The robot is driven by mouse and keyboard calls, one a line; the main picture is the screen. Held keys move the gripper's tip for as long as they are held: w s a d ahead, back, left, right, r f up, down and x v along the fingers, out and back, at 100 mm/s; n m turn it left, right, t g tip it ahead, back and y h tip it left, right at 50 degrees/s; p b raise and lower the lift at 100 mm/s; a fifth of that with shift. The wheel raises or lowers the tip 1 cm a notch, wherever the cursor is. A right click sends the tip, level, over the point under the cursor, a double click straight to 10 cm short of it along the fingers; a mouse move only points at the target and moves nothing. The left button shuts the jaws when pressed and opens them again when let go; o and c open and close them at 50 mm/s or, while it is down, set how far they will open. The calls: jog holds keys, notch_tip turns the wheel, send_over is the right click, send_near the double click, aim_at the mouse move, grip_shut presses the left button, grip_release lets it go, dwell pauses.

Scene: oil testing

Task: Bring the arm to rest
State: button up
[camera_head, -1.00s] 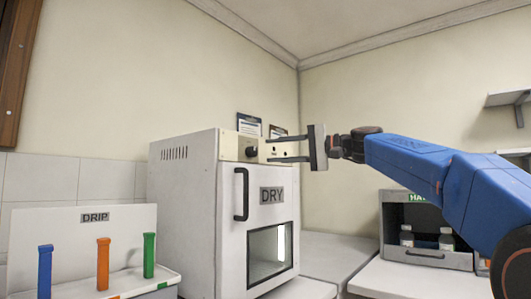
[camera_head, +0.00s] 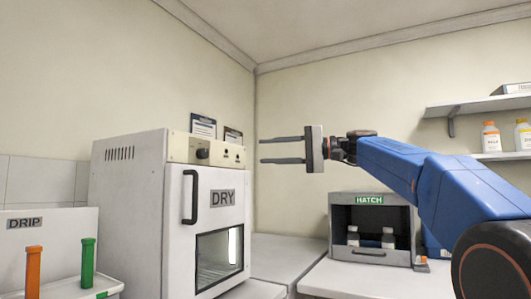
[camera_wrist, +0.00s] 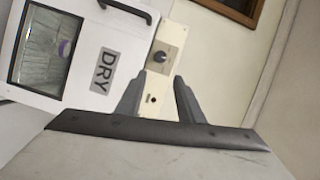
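My gripper (camera_head: 282,150) is on the end of my blue arm, raised in the air to the right of the drying oven's control panel in the head view. Its two dark fingers are spread apart and point left, with nothing between them. In the wrist view my gripper (camera_wrist: 160,78) also shows open and empty, with the oven's panel and knob behind the fingers. The white oven (camera_head: 130,215), marked DRY, has its door (camera_head: 208,220) shut; the door also shows in the wrist view (camera_wrist: 25,70).
A drip rack (camera_head: 60,250) with orange and green tubes stands at the lower left. A hatch box (camera_head: 342,205) holding white bottles sits on the counter (camera_head: 340,280) below my arm. Shelves (camera_head: 470,105) with bottles are at the right. The counter between oven and hatch is clear.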

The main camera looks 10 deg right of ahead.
dwell(0.4)
jog(key=s+d+f+m+h, duration=0.1)
jog(key=s+f+h, duration=0.45)
jog(key=f, duration=0.85)
jog(key=s+d+f+m+h, duration=0.1)
jog(key=s+f+h, duration=0.2)
jog(key=s+f, duration=0.8)
jog(key=s+d+f+n+h, duration=0.1)
jog(key=s+d+f, duration=0.3)
jog(key=f, duration=0.7)
jog(key=s+d+f+n+h, duration=0.1)
jog(key=s+d+f+h, duration=0.3)
jog(key=s+f, duration=0.4)
jog(key=s+d+f+n+h, duration=0.1)
jog(key=s+d+f+h, duration=0.2)
jog(key=f, duration=1.3)
jog(key=s+d, duration=0.2)
jog(key=s, duration=0.1)
jog(key=shift+s+g, duration=0.35)
jog(key=shift+g, duration=0.05)
jog(key=shift+f+h, duration=0.1)
jog(key=shift+h, duration=0.15)
